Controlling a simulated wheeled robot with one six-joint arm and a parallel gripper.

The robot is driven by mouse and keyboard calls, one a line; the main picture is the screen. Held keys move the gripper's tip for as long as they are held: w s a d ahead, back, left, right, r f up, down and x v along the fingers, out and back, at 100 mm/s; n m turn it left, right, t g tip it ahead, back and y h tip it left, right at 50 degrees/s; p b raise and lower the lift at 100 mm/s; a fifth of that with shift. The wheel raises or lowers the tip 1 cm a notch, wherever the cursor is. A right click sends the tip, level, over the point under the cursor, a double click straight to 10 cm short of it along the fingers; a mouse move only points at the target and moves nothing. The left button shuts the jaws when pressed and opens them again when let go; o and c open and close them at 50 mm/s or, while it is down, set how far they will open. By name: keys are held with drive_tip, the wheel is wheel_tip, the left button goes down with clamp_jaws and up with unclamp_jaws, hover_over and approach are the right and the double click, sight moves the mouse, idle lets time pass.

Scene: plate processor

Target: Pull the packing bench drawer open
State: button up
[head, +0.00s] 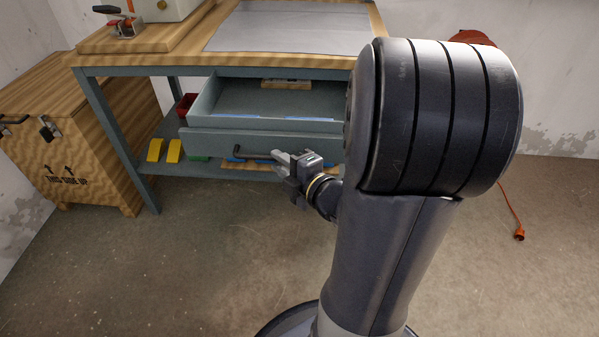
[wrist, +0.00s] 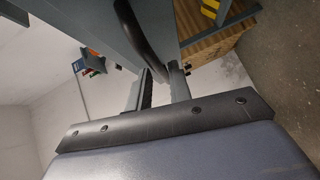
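The packing bench drawer (head: 262,141) is pulled out under the bench top, and its grey inside shows in the head view. Its black handle (head: 250,158) is on the front panel and shows as a curved bar in the wrist view (wrist: 137,38). My gripper (head: 281,158) is at the right part of the handle. In the wrist view the handle runs down between my two fingertips (wrist: 160,72), which sit close on either side, so it looks shut on the handle. The exact contact is partly hidden.
The packing bench (head: 120,72) has a lower shelf with yellow pieces (head: 165,151) and a red bin (head: 186,104). A wooden crate (head: 75,150) stands at the left. A small item (head: 286,84) lies in the drawer's back. The floor in front is clear; an orange cord (head: 511,212) lies right.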

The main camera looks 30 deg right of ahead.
sight(273, 159)
drive_tip(key=p+v, duration=0.1)
drive_tip(key=v, duration=0.6)
drive_tip(key=shift+s, duration=0.35)
idle(0.4)
drive_tip(key=shift+b+x, duration=0.95)
drive_tip(key=shift+x, duration=4.5)
drive_tip(key=shift+d+r, duration=0.1)
drive_tip(key=shift+s, duration=0.1)
